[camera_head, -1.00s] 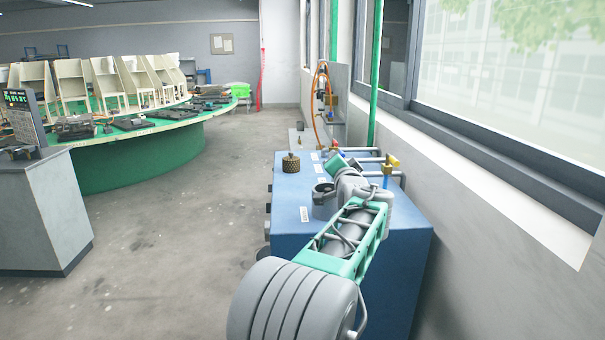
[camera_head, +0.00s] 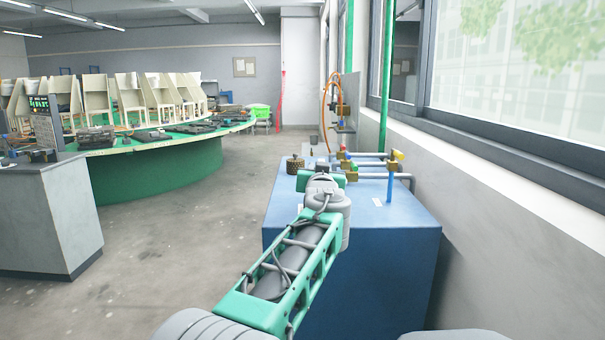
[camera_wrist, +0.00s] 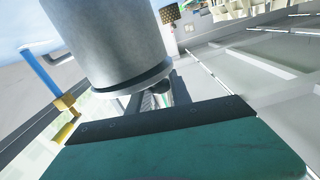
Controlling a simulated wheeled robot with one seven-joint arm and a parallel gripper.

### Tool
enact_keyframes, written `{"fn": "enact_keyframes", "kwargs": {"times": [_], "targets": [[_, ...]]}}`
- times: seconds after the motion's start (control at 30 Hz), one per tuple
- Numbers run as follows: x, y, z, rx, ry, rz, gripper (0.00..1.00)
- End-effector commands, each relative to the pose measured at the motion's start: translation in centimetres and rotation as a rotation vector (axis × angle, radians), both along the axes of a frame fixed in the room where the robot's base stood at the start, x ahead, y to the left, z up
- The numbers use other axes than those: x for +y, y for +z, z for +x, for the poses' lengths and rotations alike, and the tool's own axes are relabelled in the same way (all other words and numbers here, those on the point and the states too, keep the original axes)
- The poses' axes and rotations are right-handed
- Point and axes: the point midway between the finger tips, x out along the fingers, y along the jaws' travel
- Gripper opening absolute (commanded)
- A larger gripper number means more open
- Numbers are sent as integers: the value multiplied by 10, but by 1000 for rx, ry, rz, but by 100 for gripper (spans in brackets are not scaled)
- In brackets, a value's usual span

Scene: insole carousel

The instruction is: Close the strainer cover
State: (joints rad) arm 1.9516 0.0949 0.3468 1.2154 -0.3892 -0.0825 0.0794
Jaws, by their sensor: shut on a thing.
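In the wrist view a large grey cylinder (camera_wrist: 112,38) with a dark lower ring fills the upper left, close in front of my gripper (camera_wrist: 166,92). I take it to be the strainer. My two fingers are together by its lower rim, shut on a small part there that I take to be the strainer cover's edge. The held part is mostly hidden by the fingers and the dark plate. In the head view my gripper end is over the blue cabinet (camera_head: 345,255), and my own wrist hides the strainer and the cover.
A brown knurled cylinder (camera_head: 294,164) stands on the cabinet beyond my wrist; it also shows in the wrist view (camera_wrist: 170,14). Pipes with a blue upright (camera_head: 390,180) and brass valves are at the right. The wall is close on the right. Open floor lies left.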

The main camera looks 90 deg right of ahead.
Motion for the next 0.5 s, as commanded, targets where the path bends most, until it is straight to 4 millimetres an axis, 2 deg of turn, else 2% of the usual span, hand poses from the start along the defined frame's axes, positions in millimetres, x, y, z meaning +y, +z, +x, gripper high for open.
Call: {"fn": "enact_keyframes", "kwargs": {"times": [0.1, 0.5], "targets": [[1, -7, -6, -3, -11, 4, 0], [1, -8, -7, -6, -13, 6, 0]]}}
